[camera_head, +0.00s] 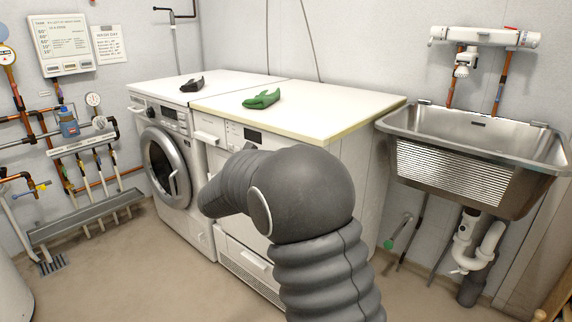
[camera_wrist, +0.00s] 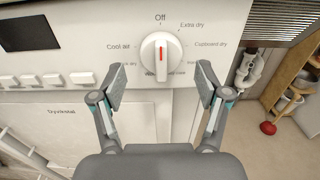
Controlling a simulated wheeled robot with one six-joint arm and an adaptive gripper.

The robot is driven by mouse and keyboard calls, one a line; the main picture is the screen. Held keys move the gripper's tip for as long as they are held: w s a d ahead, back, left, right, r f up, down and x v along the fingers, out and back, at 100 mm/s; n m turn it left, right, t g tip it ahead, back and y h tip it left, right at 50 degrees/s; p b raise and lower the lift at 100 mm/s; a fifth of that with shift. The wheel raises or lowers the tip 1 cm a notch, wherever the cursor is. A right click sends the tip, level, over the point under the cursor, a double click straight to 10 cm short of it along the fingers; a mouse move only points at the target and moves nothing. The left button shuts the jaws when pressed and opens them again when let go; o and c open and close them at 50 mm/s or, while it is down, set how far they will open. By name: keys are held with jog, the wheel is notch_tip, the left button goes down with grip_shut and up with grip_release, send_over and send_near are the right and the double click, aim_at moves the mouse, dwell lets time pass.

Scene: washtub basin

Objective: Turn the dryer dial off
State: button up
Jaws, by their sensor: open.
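The dryer dial (camera_wrist: 150,53) is a round white knob with a raised grip and a red line. The line stands nearly upright, its upper end toward the printed word "Off". "Cool air" is printed to the left, "Extra dry" and "Cupboard dry" to the right; the lower labels are partly covered. My gripper (camera_wrist: 162,80) is open in the wrist view, one finger on each side below the dial, apart from it and empty.
A dark display (camera_wrist: 30,33) and a row of white buttons (camera_wrist: 45,80) lie left of the dial. A washing machine (camera_head: 168,165) stands left of the dryer, a metal sink (camera_head: 460,170) right. Black and green cloth-like items (camera_head: 262,99) lie on the machine tops.

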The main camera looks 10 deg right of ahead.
jog(key=v, duration=0.9)
jog(key=shift+s+a, duration=0.15)
jog(key=shift+a, duration=0.05)
jog(key=s+d+f+m+g+y, duration=0.3)
jog(key=s+f+m+g+y, duration=0.35)
jog(key=s+f+m, duration=0.6)
jog(key=s+d+r+m+y, duration=0.1)
jog(key=s+r+m+y, duration=0.1)
jog(key=s+m, duration=0.2)
jog(key=s+d+r+m+t+y, duration=0.1)
jog(key=s+r+m+y, duration=0.1)
jog(key=s, duration=0.9)
jog(key=s+d+r+m+y, duration=0.2)
jog(key=s+m+y, duration=0.2)
jog(key=s+m, duration=0.3)
jog(key=shift+s+r, duration=0.4)
jog(key=shift+s, duration=0.1)
